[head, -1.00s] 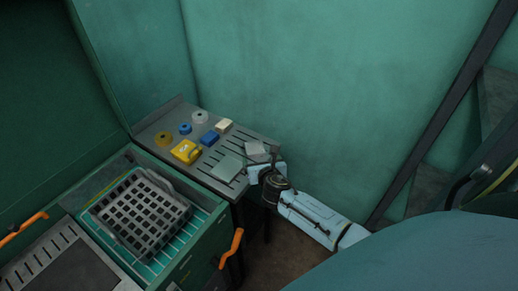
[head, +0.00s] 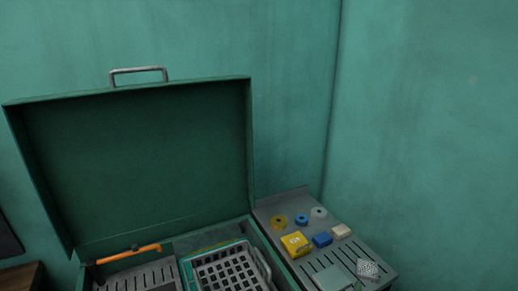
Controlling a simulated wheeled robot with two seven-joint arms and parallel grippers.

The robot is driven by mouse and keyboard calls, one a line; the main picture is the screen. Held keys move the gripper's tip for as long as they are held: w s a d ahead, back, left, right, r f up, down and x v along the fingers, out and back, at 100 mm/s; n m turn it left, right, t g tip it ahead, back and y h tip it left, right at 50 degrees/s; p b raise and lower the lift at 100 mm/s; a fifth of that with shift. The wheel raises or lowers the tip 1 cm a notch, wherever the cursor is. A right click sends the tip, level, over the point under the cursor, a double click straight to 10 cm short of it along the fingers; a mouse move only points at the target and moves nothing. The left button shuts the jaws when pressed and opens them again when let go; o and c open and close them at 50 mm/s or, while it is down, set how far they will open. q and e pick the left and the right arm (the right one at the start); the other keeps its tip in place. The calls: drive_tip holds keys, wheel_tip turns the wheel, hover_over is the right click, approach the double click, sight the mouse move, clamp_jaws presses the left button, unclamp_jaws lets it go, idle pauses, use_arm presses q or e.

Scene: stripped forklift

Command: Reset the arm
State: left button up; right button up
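Neither of my arms nor grippers shows in the head view now. The open green case (head: 140,160) stands at the lower left with its lid raised and a metal handle (head: 138,71) on the lid's top edge. A grey slotted side table (head: 290,206) adjoins the case on its right. Whether a gripper is near the table cannot be told, since the picture cuts off its front part.
The table carries a yellow box (head: 296,244), a blue block (head: 322,240), a cream block (head: 341,231), several tape rolls, a pale green pad (head: 333,278) and a grey piece (head: 368,268). A grey basket (head: 229,270) sits in the case beside an orange handle (head: 140,252). Green walls close in behind.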

drive_tip(key=s+a+r+m+g+y, duration=0.2)
drive_tip(key=s+a+m+g, duration=0.15)
drive_tip(key=s+m, duration=0.5)
drive_tip(key=s+a+r+m+g+y, duration=0.25)
drive_tip(key=s+a+m, duration=0.25)
drive_tip(key=s+m, duration=0.35)
drive_tip(key=s+a+r+m+g+y, duration=0.2)
drive_tip(key=s+a+r+m, duration=0.15)
drive_tip(key=s+m, duration=0.55)
wheel_tip(320, 180, down, 31)
drive_tip(key=s+n+g+b, duration=0.1)
drive_tip(key=s+b, duration=0.1)
drive_tip(key=b, duration=0.5)
drive_tip(key=s+d+f+b, duration=0.1)
drive_tip(key=s+f+b, duration=0.2)
drive_tip(key=s+f, duration=0.5)
drive_tip(key=s+d+f+g+b, duration=0.1)
drive_tip(key=s+f+b, duration=0.2)
drive_tip(key=s+f, duration=0.4)
wheel_tip(320, 180, down, 8)
drive_tip(key=shift+s+d+n+h, duration=0.3)
drive_tip(key=shift+s+d+h, duration=0.1)
drive_tip(key=shift+h, duration=0.05)
